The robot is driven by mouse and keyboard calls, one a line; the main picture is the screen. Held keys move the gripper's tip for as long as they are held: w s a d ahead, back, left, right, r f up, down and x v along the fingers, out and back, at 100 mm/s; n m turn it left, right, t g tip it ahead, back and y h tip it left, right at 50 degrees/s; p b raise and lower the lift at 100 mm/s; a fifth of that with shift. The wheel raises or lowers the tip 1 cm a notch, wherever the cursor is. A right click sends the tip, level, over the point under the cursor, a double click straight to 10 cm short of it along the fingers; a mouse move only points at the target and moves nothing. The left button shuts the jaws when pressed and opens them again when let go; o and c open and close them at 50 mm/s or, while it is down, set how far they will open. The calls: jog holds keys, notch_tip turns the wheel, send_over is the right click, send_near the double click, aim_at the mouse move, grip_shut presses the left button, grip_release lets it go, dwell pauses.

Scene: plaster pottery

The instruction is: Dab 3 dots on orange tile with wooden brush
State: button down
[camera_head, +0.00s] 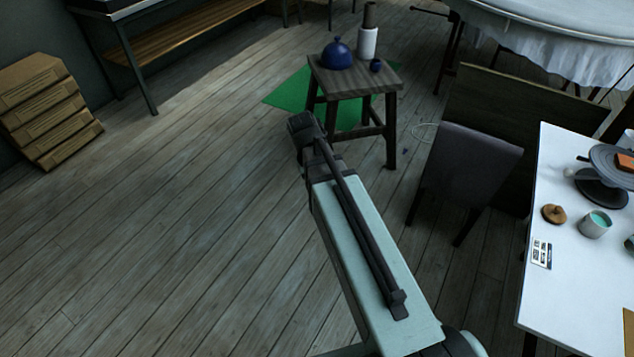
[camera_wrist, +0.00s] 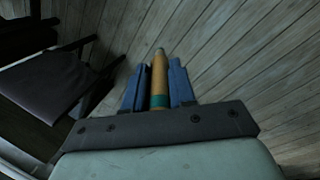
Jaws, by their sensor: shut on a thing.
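My gripper (camera_wrist: 159,90) is shut on the wooden brush (camera_wrist: 159,75), whose tan handle with a green band stands between the two blue fingers in the wrist view. The brush's far end points away from the wrist, and its bristles cannot be made out. The orange tile (camera_head: 625,162) lies on a dark round turntable (camera_head: 612,158) at the right edge of the head view, partly cut off. My arm reaches out over the floor, well left of the tile.
A white table (camera_head: 575,290) at right holds a cup with teal liquid (camera_head: 596,224), a wooden lid (camera_head: 554,214) and a card (camera_head: 541,253). A dark chair (camera_head: 468,165) stands left of it. A stool (camera_head: 355,80) bears blue pottery (camera_head: 338,55). Open floor lies left.

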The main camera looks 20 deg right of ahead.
jog(key=s+d+r+m+g, duration=0.1)
jog(key=s+d+r+m, duration=0.15)
jog(key=d, duration=0.95)
jog(key=s+d+r+m+y, duration=0.1)
jog(key=s+d+m, duration=0.15)
jog(key=d, duration=1.05)
jog(key=s+d+r+m+g, duration=0.1)
jog(key=s+d+m, duration=0.15)
jog(key=d, duration=0.95)
jog(key=s+d+r+m, duration=0.1)
jog(key=s+d+r, duration=0.3)
jog(key=d, duration=0.8)
jog(key=s+d+r+m+y, duration=0.1)
jog(key=s+d+r+m, duration=0.1)
jog(key=s+d, duration=0.65)
jog(key=s+d+r+m, duration=0.1)
jog(key=s+d+r, duration=0.2)
jog(key=d, duration=1.1)
jog(key=w+d+r+n+h, duration=0.1)
jog(key=d+r+n+h, duration=0.1)
jog(key=d+n, duration=0.4)
jog(key=w+d+r+n+t+h, duration=0.1)
jog(key=d+r+n+h, duration=0.1)
jog(key=d+n, duration=0.4)
jog(key=d+r, duration=0.1)
jog(key=d, duration=0.3)
jog(key=shift+w+r+t, duration=0.15)
jog(key=shift+w+t, duration=0.15)
jog(key=shift+w, duration=0.1)
jog(key=shift+f, duration=1.1)
